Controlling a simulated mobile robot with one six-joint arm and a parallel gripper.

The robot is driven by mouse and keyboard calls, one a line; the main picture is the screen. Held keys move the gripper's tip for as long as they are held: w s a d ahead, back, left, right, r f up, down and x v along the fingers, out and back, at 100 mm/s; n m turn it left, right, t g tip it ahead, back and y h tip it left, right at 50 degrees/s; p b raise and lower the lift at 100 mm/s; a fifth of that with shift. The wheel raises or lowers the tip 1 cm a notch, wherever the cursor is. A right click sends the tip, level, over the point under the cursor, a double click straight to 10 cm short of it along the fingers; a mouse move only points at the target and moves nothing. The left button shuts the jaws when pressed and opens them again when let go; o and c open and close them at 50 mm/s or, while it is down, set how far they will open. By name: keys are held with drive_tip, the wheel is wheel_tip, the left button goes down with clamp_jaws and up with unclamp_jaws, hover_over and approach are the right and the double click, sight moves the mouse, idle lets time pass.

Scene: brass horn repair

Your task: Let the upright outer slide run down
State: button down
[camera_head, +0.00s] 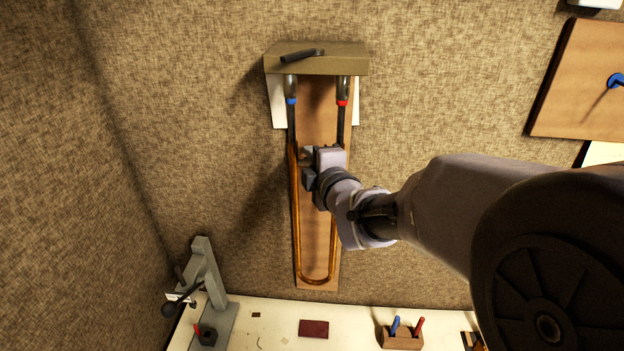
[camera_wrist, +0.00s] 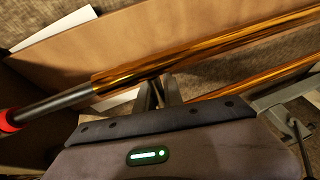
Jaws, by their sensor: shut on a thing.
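The brass outer slide (camera_head: 297,220) hangs upright on a wooden board, its U-shaped bow at the bottom. Its two legs sit around the dark inner tubes (camera_head: 291,122), and a bare length of those tubes shows above the brass. One tube has a blue band (camera_head: 291,101), the other a red band (camera_head: 342,103). My gripper (camera_head: 309,166) is at the slide's upper part and shut on it. In the wrist view the fingers (camera_wrist: 160,92) are close together against the near brass leg (camera_wrist: 200,55); the exact grip spot is partly hidden. My arm covers part of the right leg.
A khaki block (camera_head: 340,60) with a dark handle (camera_head: 302,55) holds the tube tops. Below is a pale bench (camera_head: 270,335) with a grey stand (camera_head: 205,275), a dark red block (camera_head: 314,328) and a wooden tool holder (camera_head: 402,340). Another board (camera_head: 580,90) hangs at right.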

drive_tip(key=shift+r+p, duration=0.3)
drive_tip(key=shift+r, duration=1.75)
drive_tip(key=c, duration=1.5)
unclamp_jaws()
drive_tip(key=shift+w, duration=0.1)
drive_tip(key=b+v, duration=0.1)
drive_tip(key=v, duration=1.6)
drive_tip(key=shift+s+r, duration=0.1)
drive_tip(key=shift+s, duration=0.15)
